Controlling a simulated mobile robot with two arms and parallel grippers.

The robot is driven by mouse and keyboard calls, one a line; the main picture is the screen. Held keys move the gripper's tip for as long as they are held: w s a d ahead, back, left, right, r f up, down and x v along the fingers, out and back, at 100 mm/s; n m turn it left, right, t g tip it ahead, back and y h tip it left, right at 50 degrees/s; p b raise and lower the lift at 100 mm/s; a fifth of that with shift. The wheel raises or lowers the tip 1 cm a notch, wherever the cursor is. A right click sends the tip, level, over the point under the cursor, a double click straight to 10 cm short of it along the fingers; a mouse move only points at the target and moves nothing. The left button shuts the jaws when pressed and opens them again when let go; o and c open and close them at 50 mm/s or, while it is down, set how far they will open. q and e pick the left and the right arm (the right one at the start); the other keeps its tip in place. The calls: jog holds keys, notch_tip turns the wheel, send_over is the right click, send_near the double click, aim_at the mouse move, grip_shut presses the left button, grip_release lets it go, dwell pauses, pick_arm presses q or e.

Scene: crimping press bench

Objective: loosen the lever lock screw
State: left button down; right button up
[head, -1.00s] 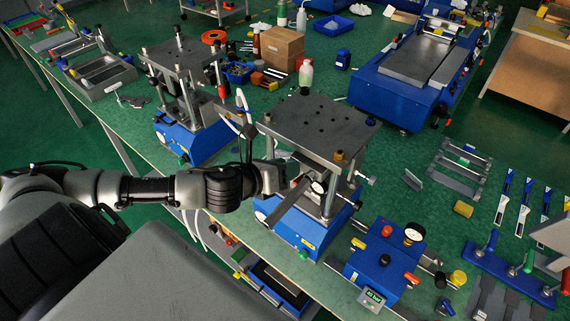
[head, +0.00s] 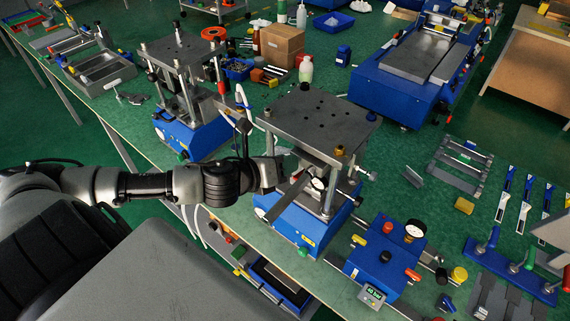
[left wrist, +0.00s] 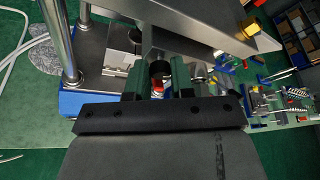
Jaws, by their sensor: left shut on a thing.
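The press (head: 312,125) has a grey top plate, steel posts and a blue base. It stands near the front edge of the bench. My left gripper (head: 284,172) reaches in from the left under its top plate. In the left wrist view, my left gripper (left wrist: 157,80) has its two fingers closed around a small dark round part, which I take as the lever lock screw (left wrist: 157,70). Something red and white shows just below that part. In the head view the screw is hidden by the gripper and press parts. My right gripper is not in view.
A similar press (head: 190,130) stands to the left. A blue control box (head: 385,262) with a gauge and colored knobs is at the right front. A large blue machine (head: 410,75) stands behind. The green bench between the press and the grey rack (head: 460,165) has some free room.

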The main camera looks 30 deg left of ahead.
pick_arm(q)
jog(key=shift+f+n+t+h+b, duration=0.35)
jog(key=shift+n+t+b, duration=0.75)
jog(key=shift+n, duration=2.65)
jog(key=shift+f+n+t+h+b, duration=0.3)
jog(key=shift+n+t+b, duration=0.85)
jog(key=shift+n, duration=2.55)
jog(key=shift+f+n+t+h+b, duration=0.35)
jog(key=shift+n+t+b, duration=0.75)
jog(key=shift+n, duration=2.65)
jog(key=shift+r+t+p, duration=0.15)
jog(key=shift+t+p, duration=0.1)
jog(key=shift+p, duration=0.05)
jog(key=c, duration=1.2)
grip_release()
jog(key=shift+c, duration=0.2)
